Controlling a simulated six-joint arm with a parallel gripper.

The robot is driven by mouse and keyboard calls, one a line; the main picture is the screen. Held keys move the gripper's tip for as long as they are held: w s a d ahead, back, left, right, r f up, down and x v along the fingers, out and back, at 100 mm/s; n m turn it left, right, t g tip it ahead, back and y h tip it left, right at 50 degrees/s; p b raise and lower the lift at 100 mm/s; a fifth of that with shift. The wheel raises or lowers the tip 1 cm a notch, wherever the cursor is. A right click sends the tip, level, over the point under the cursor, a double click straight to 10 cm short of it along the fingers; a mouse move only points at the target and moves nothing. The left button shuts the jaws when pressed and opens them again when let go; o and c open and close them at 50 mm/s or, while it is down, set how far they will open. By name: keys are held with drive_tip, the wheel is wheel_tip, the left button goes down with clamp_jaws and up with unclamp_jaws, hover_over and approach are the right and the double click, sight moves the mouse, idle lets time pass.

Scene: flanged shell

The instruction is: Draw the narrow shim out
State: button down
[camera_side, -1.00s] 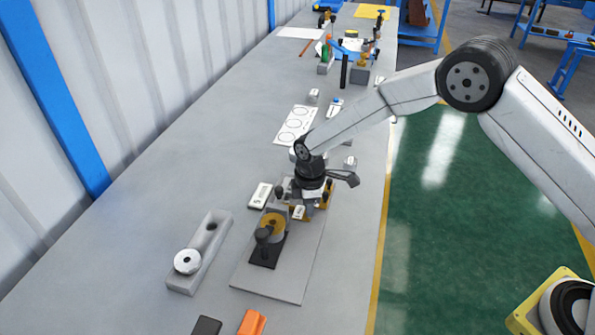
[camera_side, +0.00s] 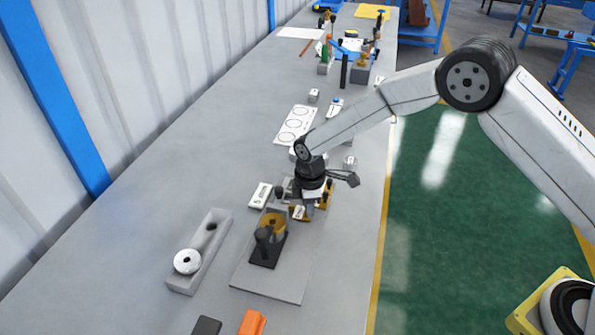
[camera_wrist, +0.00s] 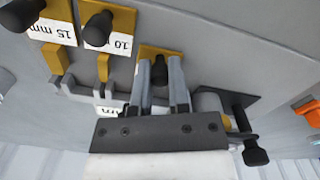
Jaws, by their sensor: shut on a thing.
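Several brass shims with black knobs and white size labels show in the wrist view: one marked 15 mm (camera_wrist: 50,28) and one marked 10 mm (camera_wrist: 118,20) at upper left. My gripper (camera_wrist: 162,75) is shut on a third brass shim (camera_wrist: 157,51), whose black knob shows between the fingers. Its size label cannot be read with certainty. In the side view my gripper (camera_side: 311,203) is low at the far end of the grey fixture plate (camera_side: 270,282), and hides much of the shim's lower part. The brass flanged shell (camera_side: 272,220) sits on this plate beside a black clamp (camera_side: 263,240).
A grey block with a white disc (camera_side: 187,261) lies to the left. A white labelled block (camera_side: 260,195) is close to the gripper's left. Orange (camera_side: 252,323) and dark (camera_side: 207,326) pieces lie at the front. The bench is clear at left.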

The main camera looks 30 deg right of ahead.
sight(322, 218)
drive_tip(key=shift+s+d, duration=1.2)
drive_tip(key=shift+d, duration=0.05)
drive_tip(key=c, duration=0.6)
unclamp_jaws()
drive_tip(key=shift+r, duration=0.15)
wheel_tip(322, 218, up, 8)
drive_tip(key=shift+f, duration=0.2)
